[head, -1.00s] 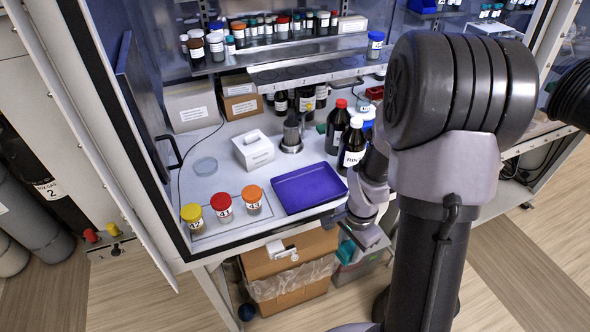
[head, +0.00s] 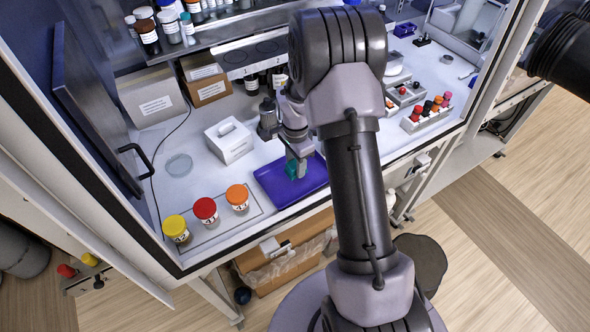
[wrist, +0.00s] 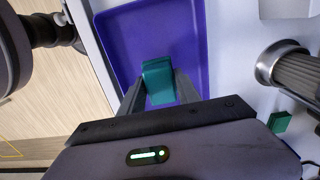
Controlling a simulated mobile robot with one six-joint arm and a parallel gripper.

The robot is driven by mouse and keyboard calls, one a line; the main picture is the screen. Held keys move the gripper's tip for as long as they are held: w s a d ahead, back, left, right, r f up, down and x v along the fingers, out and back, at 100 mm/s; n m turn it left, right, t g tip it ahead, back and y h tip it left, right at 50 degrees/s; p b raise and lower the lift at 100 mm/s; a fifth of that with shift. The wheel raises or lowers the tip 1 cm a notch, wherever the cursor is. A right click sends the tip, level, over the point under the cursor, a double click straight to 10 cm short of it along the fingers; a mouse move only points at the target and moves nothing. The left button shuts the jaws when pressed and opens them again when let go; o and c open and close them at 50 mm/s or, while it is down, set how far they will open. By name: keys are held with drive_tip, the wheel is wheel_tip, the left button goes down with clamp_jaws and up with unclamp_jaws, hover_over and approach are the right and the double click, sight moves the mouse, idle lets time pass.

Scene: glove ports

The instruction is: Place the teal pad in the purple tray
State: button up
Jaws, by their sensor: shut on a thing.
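The teal pad (wrist: 158,80) is between the fingers of my gripper (wrist: 157,93), which is shut on it. In the head view the pad (head: 291,170) shows at the end of my arm, over the purple tray. The purple tray (head: 272,184) is flat and rectangular, lying on the white bench near its front edge. In the wrist view the tray (wrist: 182,22) is behind the pad, its floor bare around it. My gripper (head: 300,171) points down over the tray. I cannot tell whether the pad touches the tray floor.
Jars with yellow (head: 174,225), red (head: 205,209) and orange (head: 237,194) lids stand left of the tray. A white box (head: 228,141) stands behind it. In the wrist view, a metal cylinder (wrist: 290,68) and a small green block (wrist: 280,122) lie right of the tray.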

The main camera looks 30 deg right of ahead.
sight(295, 171)
drive_tip(key=f, duration=0.3)
drive_tip(key=shift+w+f, duration=0.2)
drive_tip(key=shift+f, duration=0.1)
drive_tip(key=shift+s+b, duration=0.1)
drive_tip(key=shift+b, duration=0.25)
drive_tip(key=shift+f, duration=0.2)
drive_tip(key=o, duration=1.2)
drive_tip(key=shift+r, duration=0.1)
drive_tip(key=shift+r, duration=0.1)
